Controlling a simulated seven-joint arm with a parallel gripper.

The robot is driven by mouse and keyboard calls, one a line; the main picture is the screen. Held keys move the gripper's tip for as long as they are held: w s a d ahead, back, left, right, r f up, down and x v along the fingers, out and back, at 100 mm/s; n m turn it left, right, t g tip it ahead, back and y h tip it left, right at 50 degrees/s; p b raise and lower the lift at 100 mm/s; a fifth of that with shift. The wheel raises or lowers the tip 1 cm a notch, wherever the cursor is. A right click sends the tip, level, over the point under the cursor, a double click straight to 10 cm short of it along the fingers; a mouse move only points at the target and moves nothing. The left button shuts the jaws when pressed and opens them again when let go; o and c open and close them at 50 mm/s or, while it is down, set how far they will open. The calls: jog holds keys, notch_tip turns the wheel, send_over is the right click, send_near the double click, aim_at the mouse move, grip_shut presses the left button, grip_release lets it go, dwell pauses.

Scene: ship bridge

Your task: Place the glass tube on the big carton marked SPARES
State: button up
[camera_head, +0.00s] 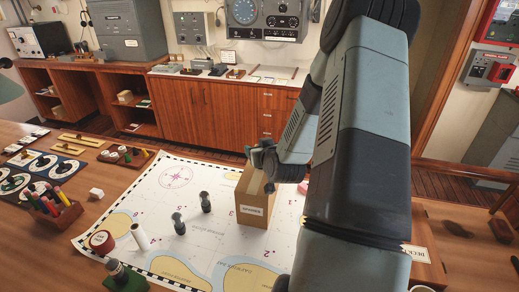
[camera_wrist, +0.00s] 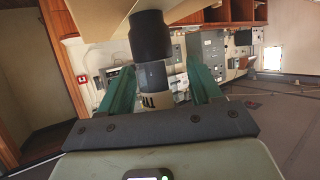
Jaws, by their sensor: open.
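The big carton (camera_head: 252,208) marked SPARES stands on the chart in the head view. My gripper (camera_head: 263,163) is low over its top. In the wrist view, my gripper (camera_wrist: 160,72) has its two green fingers spread apart. Between them is a cylinder with a dark base and a grey body, apparently the glass tube (camera_wrist: 151,38). Its dark end is against a pale surface that looks like the carton (camera_wrist: 105,25). I cannot tell for certain that they touch. In the head view the tube is not clearly distinguishable from my gripper.
Two small dark-green pieces (camera_head: 179,223) stand on the chart (camera_head: 120,205) left of the carton. A white cylinder (camera_head: 140,237), a red-rimmed roll (camera_head: 102,242) and a pen box (camera_head: 58,212) are farther left. My arm hides much of the right side.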

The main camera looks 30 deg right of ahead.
jog(key=shift+r, duration=0.2)
jog(key=v, duration=0.7)
jog(key=shift+s+r, duration=0.1)
jog(key=shift+s, duration=0.15)
